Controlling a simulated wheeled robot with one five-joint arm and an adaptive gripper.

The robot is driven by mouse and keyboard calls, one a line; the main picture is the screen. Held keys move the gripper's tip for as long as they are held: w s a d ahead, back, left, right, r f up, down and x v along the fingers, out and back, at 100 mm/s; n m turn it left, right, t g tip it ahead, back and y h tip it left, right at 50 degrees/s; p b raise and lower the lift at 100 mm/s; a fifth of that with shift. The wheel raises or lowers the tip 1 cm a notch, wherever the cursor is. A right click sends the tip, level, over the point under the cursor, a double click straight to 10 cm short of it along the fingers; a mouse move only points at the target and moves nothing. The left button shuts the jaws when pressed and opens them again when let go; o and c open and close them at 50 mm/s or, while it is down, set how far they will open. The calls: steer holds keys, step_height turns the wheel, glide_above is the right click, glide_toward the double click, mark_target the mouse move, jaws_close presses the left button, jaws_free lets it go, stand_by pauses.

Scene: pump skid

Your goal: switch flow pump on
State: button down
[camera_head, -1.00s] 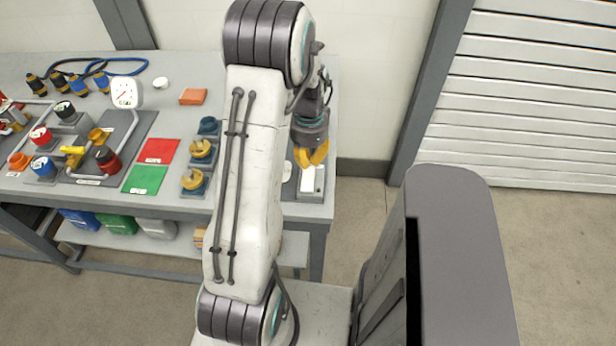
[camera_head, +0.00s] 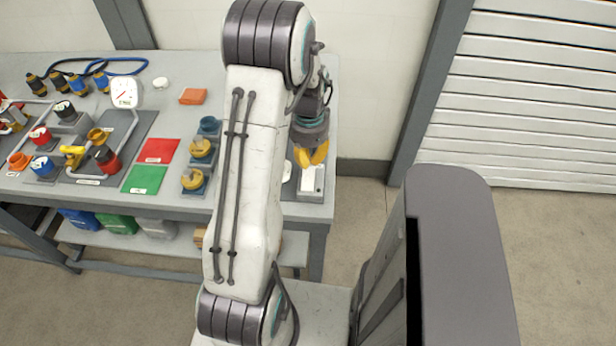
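My gripper (camera_head: 311,155), with yellow fingertips, points down over the right end of the grey workbench (camera_head: 265,207). Just below the fingertips in the picture is a pale box (camera_head: 312,178) on a grey base, which may be the pump switch; no label on it can be read. The fingertips hide its far part, and I cannot tell whether they touch it. The fingers look close together, but their gap is unclear. Nothing is visibly held. A white round gauge (camera_head: 126,92) stands by the piping at the left.
My arm covers the bench just left of the gripper. Beyond it are yellow-topped parts (camera_head: 202,148), a red mat (camera_head: 158,150), a green mat (camera_head: 145,180) and an orange block (camera_head: 193,96). A grey post (camera_head: 432,85) and shutter (camera_head: 540,100) stand at the right.

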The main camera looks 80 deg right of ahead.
mark_target(309, 171)
steer(key=shift+f+b, duration=1.55)
steer(key=shift+f, duration=0.3)
stand_by(0.9)
steer(key=shift+r, duration=0.1)
steer(key=shift+r+p, duration=2.55)
steer(key=shift+r, duration=0.95)
